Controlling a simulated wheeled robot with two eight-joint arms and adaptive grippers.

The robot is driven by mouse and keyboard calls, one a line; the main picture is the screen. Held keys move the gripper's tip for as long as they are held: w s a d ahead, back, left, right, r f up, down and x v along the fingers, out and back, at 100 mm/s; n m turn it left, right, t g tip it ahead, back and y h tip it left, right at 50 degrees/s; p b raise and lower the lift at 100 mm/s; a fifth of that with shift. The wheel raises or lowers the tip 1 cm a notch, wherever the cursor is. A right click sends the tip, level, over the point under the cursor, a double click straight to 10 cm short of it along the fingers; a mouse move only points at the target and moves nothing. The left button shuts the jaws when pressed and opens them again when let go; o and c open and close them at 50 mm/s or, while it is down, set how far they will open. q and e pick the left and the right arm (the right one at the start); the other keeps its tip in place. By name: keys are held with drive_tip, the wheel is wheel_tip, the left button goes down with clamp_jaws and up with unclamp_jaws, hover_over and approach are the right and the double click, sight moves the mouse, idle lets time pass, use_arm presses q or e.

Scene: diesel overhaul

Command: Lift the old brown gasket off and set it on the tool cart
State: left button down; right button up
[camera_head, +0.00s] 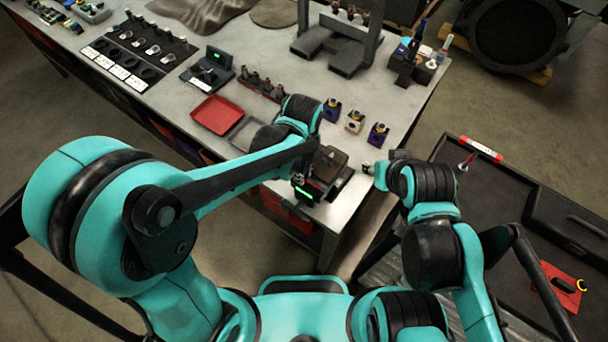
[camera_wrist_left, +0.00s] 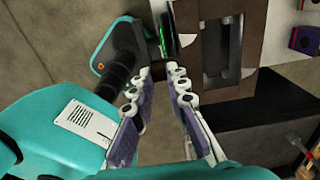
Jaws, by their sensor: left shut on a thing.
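The old brown gasket (camera_wrist_left: 262,45) shows in the left wrist view as a brown rectangular frame around a dark opening. In the head view its brown surface (camera_head: 331,157) is at the near right corner of the workbench, above a dark unit with a green display. My left gripper (camera_head: 316,172) is at that unit. In the left wrist view its fingertips (camera_wrist_left: 160,74) are at the frame's left edge, closed on it; the contact itself is hard to see. My right gripper (camera_head: 374,168) is beside the bench's right edge, its fingers unclear. The black tool cart (camera_head: 480,192) stands at the right.
A red tray (camera_head: 217,115) and small coloured blocks (camera_head: 354,122) stand on the workbench. A red-and-white label piece (camera_head: 481,148), a screwdriver (camera_head: 465,161) and a red plate (camera_head: 564,287) are on the cart. Much of the cart's left surface is clear.

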use_arm(q)
drive_tip(key=s+d+r+p, duration=0.2)
drive_tip(key=s+d+r, duration=0.4)
drive_tip(key=s+r, duration=0.3)
drive_tip(key=shift+s+d+r, duration=0.25)
drive_tip(key=shift+d+r, duration=0.1)
drive_tip(key=shift+r, duration=0.2)
drive_tip(key=shift+r, duration=0.1)
wheel_tip(320, 180, up, 3)
drive_tip(key=p, duration=0.2)
drive_tip(key=shift+p, duration=0.3)
